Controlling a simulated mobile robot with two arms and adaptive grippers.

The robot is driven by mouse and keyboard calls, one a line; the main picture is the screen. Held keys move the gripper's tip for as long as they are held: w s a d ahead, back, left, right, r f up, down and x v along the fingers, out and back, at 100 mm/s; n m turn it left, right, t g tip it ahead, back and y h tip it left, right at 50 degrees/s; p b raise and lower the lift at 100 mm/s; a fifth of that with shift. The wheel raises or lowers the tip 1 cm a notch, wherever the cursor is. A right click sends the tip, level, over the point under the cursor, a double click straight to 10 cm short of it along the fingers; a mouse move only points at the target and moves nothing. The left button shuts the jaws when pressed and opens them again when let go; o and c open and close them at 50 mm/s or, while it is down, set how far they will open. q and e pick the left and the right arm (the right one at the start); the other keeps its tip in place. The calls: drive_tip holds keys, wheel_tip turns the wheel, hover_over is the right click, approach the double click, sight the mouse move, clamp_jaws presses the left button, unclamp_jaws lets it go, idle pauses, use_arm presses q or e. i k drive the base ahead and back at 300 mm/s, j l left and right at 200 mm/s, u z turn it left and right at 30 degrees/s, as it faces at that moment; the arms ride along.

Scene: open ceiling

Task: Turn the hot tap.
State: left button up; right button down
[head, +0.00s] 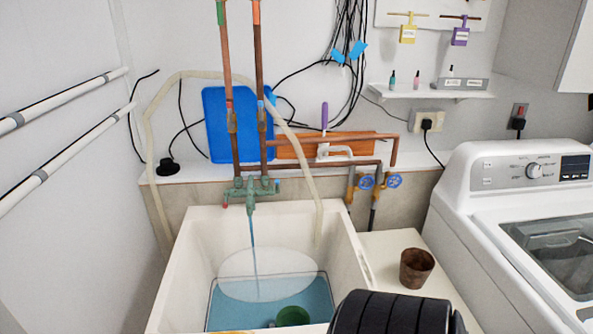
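A green, worn mixer tap (250,188) is fixed to the wall above the sink. Its left handle (226,200) points down and has a red tip. Its right handle (277,187) has a bluish tip. A thin stream of water (254,250) falls from the spout into the sink. Neither my left nor my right gripper shows in the head view, so nothing is seen touching the tap.
The white sink (185,265) holds blue water and a green round object (292,316). A brown cup (416,268) stands on the ledge to its right, before the washing machine (470,220). Copper pipes (230,60) rise behind the tap. Two blue valves (367,182) sit to its right.

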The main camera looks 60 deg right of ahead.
sight(227, 191)
drive_tip(key=z, duration=1.95)
